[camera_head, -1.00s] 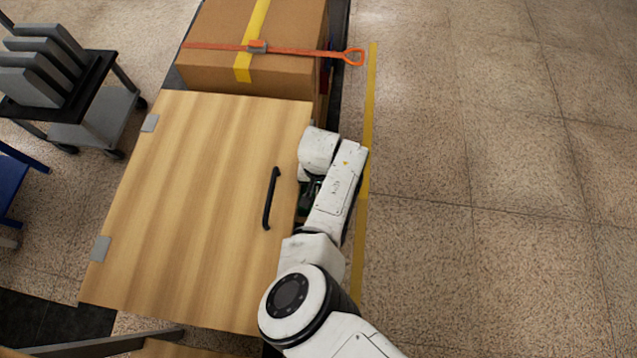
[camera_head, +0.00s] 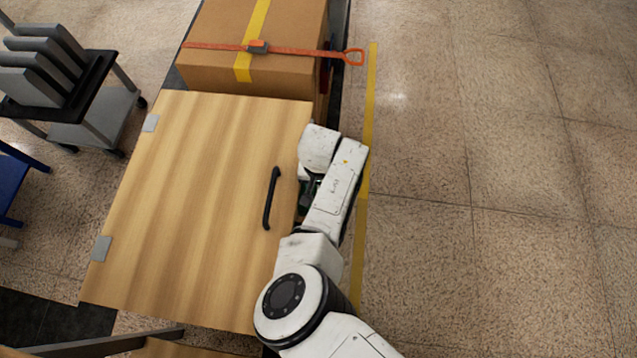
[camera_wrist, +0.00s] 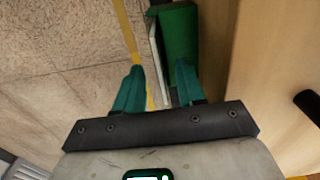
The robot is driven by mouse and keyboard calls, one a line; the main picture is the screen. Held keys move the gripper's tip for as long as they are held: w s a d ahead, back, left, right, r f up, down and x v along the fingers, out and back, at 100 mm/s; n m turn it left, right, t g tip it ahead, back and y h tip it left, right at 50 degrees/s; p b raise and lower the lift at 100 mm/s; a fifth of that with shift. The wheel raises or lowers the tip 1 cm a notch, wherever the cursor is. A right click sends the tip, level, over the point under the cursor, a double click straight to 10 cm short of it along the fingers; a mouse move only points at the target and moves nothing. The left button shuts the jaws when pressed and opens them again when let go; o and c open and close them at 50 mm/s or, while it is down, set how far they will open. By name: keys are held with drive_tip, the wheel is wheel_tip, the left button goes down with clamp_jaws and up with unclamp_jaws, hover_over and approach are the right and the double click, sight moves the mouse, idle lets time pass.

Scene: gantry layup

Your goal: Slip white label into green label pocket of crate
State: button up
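The wooden crate (camera_head: 200,205) with a black handle on top fills the left middle of the head view. Its pale wooden side (camera_wrist: 268,65) is at the right of the wrist view. The green label pocket (camera_wrist: 180,45) is against that side. The white label (camera_wrist: 155,50) shows as a thin edge along the pocket's left side; I cannot tell how far it sits inside. My gripper (camera_wrist: 157,66) has its two teal fingers apart, with the label's near end between them and a visible gap beside it. In the head view my arm hides the pocket and label.
A strapped cardboard box (camera_head: 250,50) stands just beyond the crate; its orange strap hook (camera_head: 354,57) sticks out to the right. A cart (camera_head: 85,110) with grey plates is at the left. The floor right of the yellow line (camera_head: 370,120) is clear.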

wheel_tip(320, 180, up, 10)
drive_tip(key=p, duration=0.1)
drive_tip(key=shift+p, duration=0.4)
idle(0.4)
